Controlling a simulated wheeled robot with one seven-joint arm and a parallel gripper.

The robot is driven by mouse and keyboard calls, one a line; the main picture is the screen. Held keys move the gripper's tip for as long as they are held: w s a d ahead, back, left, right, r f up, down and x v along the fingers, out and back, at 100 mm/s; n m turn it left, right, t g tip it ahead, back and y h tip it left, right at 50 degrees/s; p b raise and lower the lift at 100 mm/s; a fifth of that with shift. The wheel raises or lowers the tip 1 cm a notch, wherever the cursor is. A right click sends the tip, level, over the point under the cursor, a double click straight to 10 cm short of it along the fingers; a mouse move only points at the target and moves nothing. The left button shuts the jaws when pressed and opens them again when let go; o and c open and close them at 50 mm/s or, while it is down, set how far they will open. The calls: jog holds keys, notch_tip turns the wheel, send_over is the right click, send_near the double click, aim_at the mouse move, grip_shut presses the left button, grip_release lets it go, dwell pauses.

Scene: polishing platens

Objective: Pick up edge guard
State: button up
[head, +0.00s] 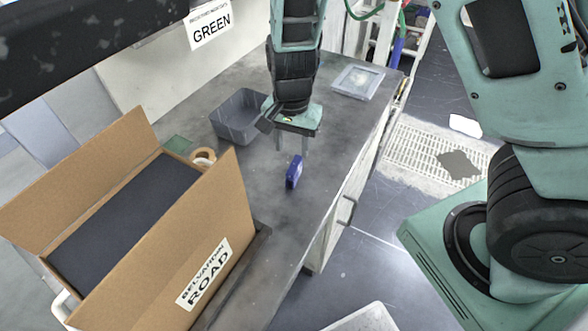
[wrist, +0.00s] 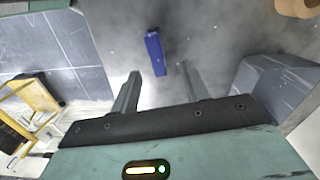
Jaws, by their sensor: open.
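The edge guard looks like a small blue block (head: 294,172) standing on the grey worktop, right of the cardboard box in the head view. In the wrist view the blue edge guard (wrist: 155,52) lies beyond the fingertips, roughly in line with the gap between them. My gripper (head: 292,150) points down above the worktop, just behind the block in the head view. Its two fingers are apart and nothing is between them; they also show in the wrist view (wrist: 161,72). The gripper does not appear to touch the block.
An open cardboard box (head: 190,255) with dark contents stands at the left. A grey bin (head: 238,118) stands left of my gripper, with a tape roll (head: 204,157) near the box.

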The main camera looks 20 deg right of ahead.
aim_at(295, 164)
notch_tip(295, 164, down, 3)
jog(key=shift+r, duration=0.1)
jog(key=f, duration=0.4)
jog(key=shift+s+d+f, duration=0.1)
jog(key=shift+s+d, duration=0.1)
jog(key=shift+d, duration=0.1)
jog(key=shift+a+f, duration=0.1)
jog(key=shift+f, duration=0.5)
grip_shut()
